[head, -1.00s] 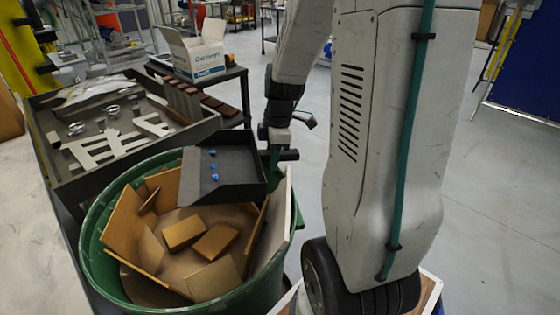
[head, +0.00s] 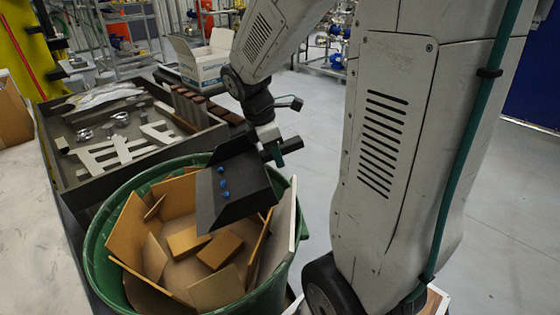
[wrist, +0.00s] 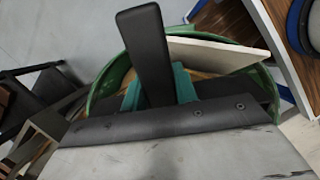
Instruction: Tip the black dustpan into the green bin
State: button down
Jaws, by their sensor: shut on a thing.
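The black dustpan (head: 243,185) is over the right back part of the green bin (head: 101,268). It is tilted, with its open lip lower and toward the left. In the wrist view the dustpan's handle (wrist: 147,50) stands between green fingertips (wrist: 158,88), and the bin's rim (wrist: 103,88) shows behind. The blue pieces are hidden in the wrist view.
The bin holds cardboard boxes (head: 220,250) and brown and white panels (head: 285,222). Left of it stands a dark tray table (head: 75,180) with metal parts. A white carton (head: 203,65) sits behind. The floor behind the bin on the right is clear.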

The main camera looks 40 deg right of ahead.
jog(key=w+a+r+g+h, duration=0.2)
jog(key=w+a+r+h, duration=0.2)
jog(key=a, duration=0.2)
jog(key=w+a+r+g+h, duration=0.3)
jog(key=a+r+h, duration=0.1)
jog(key=a, duration=0.3)
jog(key=shift+w+a+r, duration=0.25)
jog(key=shift+w+r, duration=0.15)
jog(key=shift+r, duration=0.15)
dwell(1.2)
jog(key=shift+r, duration=0.1)
